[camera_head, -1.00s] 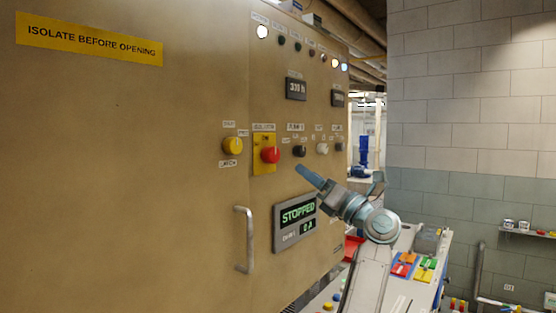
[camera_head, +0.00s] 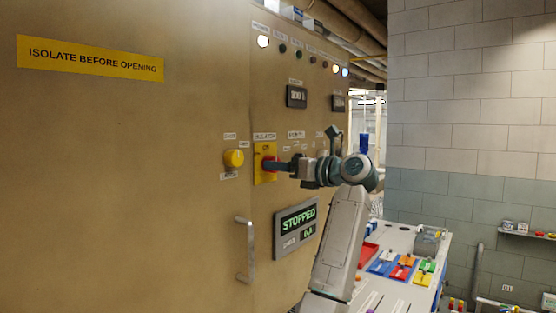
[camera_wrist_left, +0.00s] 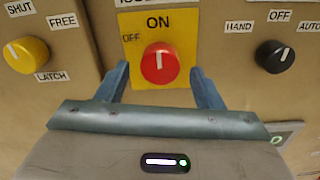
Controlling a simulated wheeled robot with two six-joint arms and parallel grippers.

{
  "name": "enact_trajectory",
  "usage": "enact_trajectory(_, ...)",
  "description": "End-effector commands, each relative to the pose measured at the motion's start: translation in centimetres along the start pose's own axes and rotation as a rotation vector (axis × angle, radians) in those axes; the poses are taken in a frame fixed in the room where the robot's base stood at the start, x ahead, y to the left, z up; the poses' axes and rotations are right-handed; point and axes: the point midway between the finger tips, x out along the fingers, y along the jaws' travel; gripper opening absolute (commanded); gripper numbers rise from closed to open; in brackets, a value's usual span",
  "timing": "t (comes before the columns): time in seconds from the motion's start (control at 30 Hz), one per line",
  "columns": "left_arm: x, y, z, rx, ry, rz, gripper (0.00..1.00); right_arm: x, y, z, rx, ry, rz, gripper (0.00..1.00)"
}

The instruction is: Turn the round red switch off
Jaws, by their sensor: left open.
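The round red switch (camera_wrist_left: 160,64) sits on a yellow plate (camera_wrist_left: 182,20) marked ON above it and OFF to its upper left, in the left wrist view. Its white mark points about straight up, towards ON. In the head view the switch is mostly hidden behind my gripper, on the yellow plate (camera_head: 264,149). My left gripper (camera_head: 271,165) reaches the switch from the right. In the left wrist view its two blue fingers (camera_wrist_left: 161,84) are open, one on each side of the switch's lower part. I cannot tell whether they touch it. My right gripper is not in view.
A yellow knob (camera_wrist_left: 26,55) is left of the switch and a black selector (camera_wrist_left: 273,56) right of it. Below are a display (camera_head: 296,227) reading STOPPED and a door handle (camera_head: 244,250). A bench (camera_head: 398,240) with coloured items stands at the right.

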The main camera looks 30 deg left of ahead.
Motion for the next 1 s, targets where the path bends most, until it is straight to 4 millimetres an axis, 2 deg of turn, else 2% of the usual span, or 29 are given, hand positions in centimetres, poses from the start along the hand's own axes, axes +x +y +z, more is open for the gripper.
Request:
enact_trajectory(0.17,1.6,0.0,0.1,0.0,-0.001,0.0,0.61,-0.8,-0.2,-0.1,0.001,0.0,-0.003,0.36)
enact_trajectory(0.47,1.8,0.0,0.0,-0.001,-0.001,-0.001,0.61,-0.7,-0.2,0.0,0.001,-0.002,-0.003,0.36)
enact_trajectory(0.57,1.8,0.0,0.0,-0.001,-0.001,-0.001,0.45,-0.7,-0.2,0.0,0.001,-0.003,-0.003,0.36)
enact_trajectory(0.7,1.8,0.0,0.0,-0.001,-0.001,-0.001,0.18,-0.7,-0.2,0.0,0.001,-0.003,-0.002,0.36)
enact_trajectory(1.0,1.8,-0.1,-0.2,-0.027,0.0,-0.001,0.16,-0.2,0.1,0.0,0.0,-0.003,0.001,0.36)
